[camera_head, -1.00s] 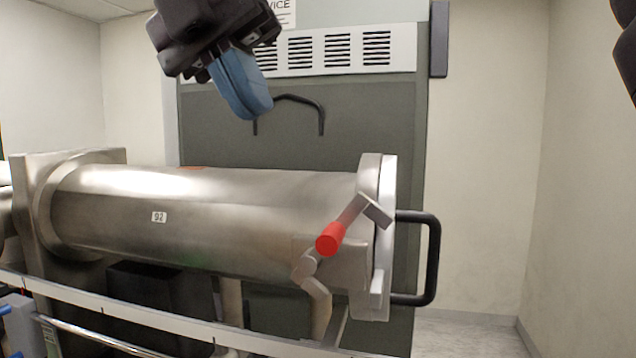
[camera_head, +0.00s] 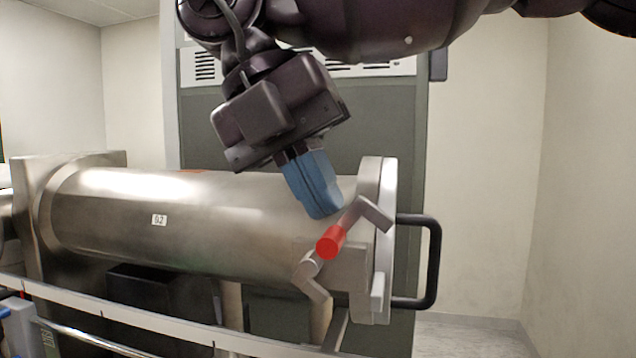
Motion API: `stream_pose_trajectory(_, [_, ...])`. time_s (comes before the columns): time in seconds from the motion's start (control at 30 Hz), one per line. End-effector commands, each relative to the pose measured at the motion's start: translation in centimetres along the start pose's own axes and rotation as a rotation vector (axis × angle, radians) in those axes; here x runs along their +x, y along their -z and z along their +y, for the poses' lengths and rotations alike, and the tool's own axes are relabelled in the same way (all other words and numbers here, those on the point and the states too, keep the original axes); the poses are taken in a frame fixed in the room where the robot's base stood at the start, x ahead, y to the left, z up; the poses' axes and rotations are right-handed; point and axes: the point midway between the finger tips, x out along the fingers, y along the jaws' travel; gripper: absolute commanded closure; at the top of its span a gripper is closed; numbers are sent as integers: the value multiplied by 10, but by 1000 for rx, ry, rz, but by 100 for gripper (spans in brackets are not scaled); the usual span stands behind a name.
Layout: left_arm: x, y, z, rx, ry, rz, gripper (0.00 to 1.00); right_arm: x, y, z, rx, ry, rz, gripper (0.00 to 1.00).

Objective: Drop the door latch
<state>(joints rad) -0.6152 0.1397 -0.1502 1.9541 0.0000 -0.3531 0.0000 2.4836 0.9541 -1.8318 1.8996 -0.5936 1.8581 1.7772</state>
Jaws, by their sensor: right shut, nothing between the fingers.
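The door latch is a metal lever with a red knob (camera_head: 330,242), at the right end of the steel cylinder (camera_head: 200,225). Its upper arm runs up and right to a bent tip over the edge of the round door (camera_head: 384,290). My right gripper (camera_head: 328,212), with blue fingers, is shut and empty just above and left of the red knob. Its fingertips are close to the lever; I cannot tell whether they touch it. My left gripper is not in view.
A black handle (camera_head: 433,260) sticks out to the right of the door. A white rail (camera_head: 150,323) runs along the front below the cylinder. A grey-green cabinet (camera_head: 400,130) stands behind. The floor at the right is clear.

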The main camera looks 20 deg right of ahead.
Motion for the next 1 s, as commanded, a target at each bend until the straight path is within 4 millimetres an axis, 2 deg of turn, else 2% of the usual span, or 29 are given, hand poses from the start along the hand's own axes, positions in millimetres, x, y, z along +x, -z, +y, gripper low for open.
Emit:
stream_pose_trajectory(0.37, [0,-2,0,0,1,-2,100,0,0,0,0,-7,1,100])
stream_pose_trajectory(1.0, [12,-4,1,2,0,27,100,2,-8,2,0,-162,1,100])
